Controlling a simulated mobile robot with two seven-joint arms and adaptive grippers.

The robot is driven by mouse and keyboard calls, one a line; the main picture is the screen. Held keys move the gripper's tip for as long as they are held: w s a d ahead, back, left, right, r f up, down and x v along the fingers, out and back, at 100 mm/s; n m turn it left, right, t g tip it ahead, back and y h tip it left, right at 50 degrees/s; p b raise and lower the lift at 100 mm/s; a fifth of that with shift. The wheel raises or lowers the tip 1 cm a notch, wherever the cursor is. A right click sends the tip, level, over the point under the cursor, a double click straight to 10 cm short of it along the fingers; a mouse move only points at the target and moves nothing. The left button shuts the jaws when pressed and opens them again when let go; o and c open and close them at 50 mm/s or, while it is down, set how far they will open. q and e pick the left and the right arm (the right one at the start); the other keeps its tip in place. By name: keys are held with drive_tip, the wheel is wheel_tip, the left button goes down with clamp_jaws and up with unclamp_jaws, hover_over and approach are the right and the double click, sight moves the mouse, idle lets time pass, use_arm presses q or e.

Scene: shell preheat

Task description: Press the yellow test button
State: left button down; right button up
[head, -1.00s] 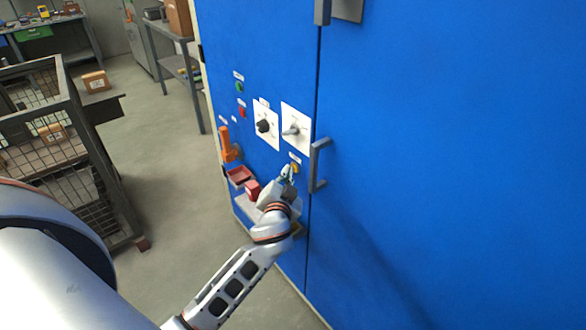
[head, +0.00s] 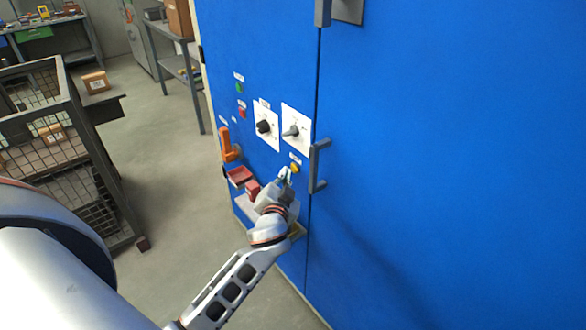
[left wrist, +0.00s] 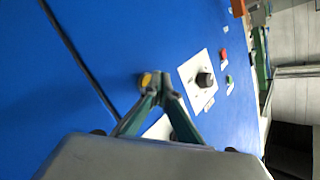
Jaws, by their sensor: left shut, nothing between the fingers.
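The yellow test button (head: 295,168) sits on the blue cabinet door, below the right white dial plate and left of the door handle. In the left wrist view the button (left wrist: 146,79) shows just beyond and left of the fingertips. My left gripper (head: 284,174) is shut and empty, its tips close to the button, slightly below and left of it in the head view. The left gripper also shows in the left wrist view (left wrist: 160,80). I cannot tell from these views whether the tips touch the button. My right gripper is not in view.
Two dial plates with a black knob (head: 264,127) and a grey selector (head: 291,131) are above the button. A green button (head: 239,87), a red button (head: 242,113), an orange handle (head: 227,145) and a door handle (head: 317,166) are nearby. A wire cage cart (head: 62,150) stands left.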

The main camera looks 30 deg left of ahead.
use_arm(q)
drive_tip(key=shift+s, duration=0.2)
drive_tip(key=shift+a, duration=0.1)
drive_tip(key=shift+s+a+p, duration=0.15)
drive_tip(key=shift+s+a, duration=0.15)
drive_tip(key=shift+s, duration=0.45)
drive_tip(key=shift+s+a+p, duration=0.2)
drive_tip(key=shift+s+a, duration=0.15)
drive_tip(key=shift+s, duration=0.45)
drive_tip(key=shift+s+a+p, duration=0.15)
drive_tip(key=shift+s+a, duration=0.15)
drive_tip(key=shift+s, duration=0.45)
drive_tip(key=s+d+f+g+h, duration=0.2)
drive_tip(key=s+d+f+h, duration=0.2)
drive_tip(key=s+d+f, duration=0.4)
drive_tip(key=s+d+f+m+g+h, duration=0.1)
drive_tip(key=s+d+f+g+h, duration=0.1)
drive_tip(key=s+d+f+h, duration=0.3)
drive_tip(key=s+d+f, duration=0.4)
drive_tip(key=s+f, duration=0.4)
drive_tip(key=s, duration=0.1)
drive_tip(key=shift+s+m, duration=0.3)
drive_tip(key=shift+s, duration=0.05)
